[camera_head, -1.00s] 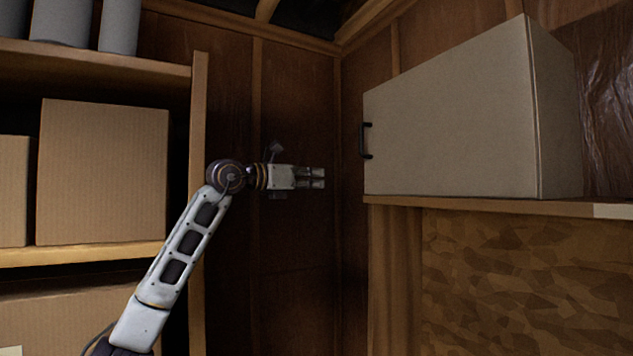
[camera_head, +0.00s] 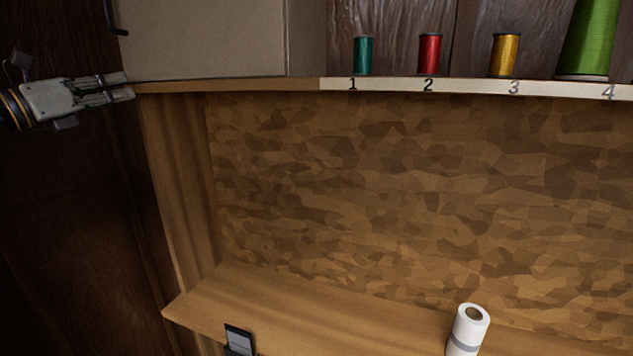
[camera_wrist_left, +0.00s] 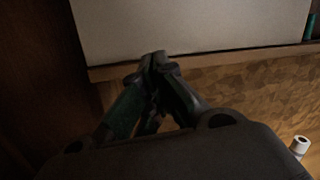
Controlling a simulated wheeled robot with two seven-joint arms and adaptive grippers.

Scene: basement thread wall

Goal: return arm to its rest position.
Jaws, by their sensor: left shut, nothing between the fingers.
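My left gripper (camera_head: 128,86) is at the upper left of the head view, pointing right, near the left end of the upper shelf (camera_head: 230,87). Its fingers are together with nothing between them. In the left wrist view the fingertips (camera_wrist_left: 158,58) also meet, in front of the shelf edge and the large pale box. Most of my left arm is outside the head view. My right gripper is in neither view.
The pale box (camera_head: 205,38) stands on the upper shelf. Right of it are thread spools: teal (camera_head: 364,56), red (camera_head: 429,54), yellow (camera_head: 505,55) and large green (camera_head: 590,38), above numbers. A white roll (camera_head: 468,328) and a small dark holder (camera_head: 238,340) are on the lower shelf.

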